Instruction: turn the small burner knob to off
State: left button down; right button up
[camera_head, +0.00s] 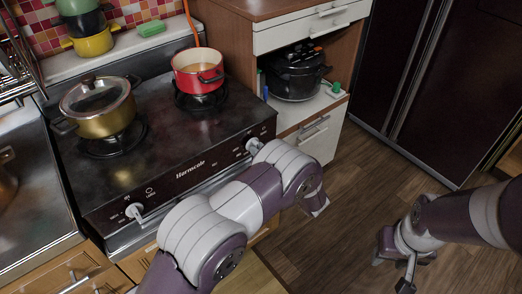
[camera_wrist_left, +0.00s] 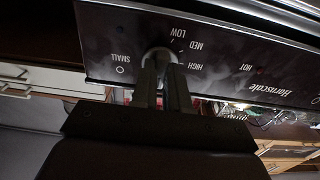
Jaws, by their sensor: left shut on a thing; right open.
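The small burner knob (camera_wrist_left: 158,54) is a pale round knob on the dark stove front, beside the SMALL label and the LOW, MED and HIGH marks. In the head view the knob (camera_head: 253,146) shows at the right end of the panel, next to my left arm. My left gripper (camera_wrist_left: 165,68) is shut on this knob, with its dark fingers on either side. Its fingers are hidden behind my arm in the head view. The knob's pointer is hidden, so its setting cannot be told. My right gripper (camera_head: 405,272) is open and empty above the floor at the right.
Another knob (camera_head: 133,211) sits at the panel's left end. A gold lidded pot (camera_head: 100,115) and a red pot (camera_head: 198,72) stand on the stove top (camera_head: 165,150). An open cabinet (camera_head: 308,115) stands to the right. The floor (camera_head: 345,240) is clear.

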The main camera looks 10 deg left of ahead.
pick_arm(q)
jog(key=shift+f, duration=0.1)
jog(key=c, duration=1.1)
grip_release()
jog(key=v, duration=1.2)
jog(key=shift+s+d, duration=0.3)
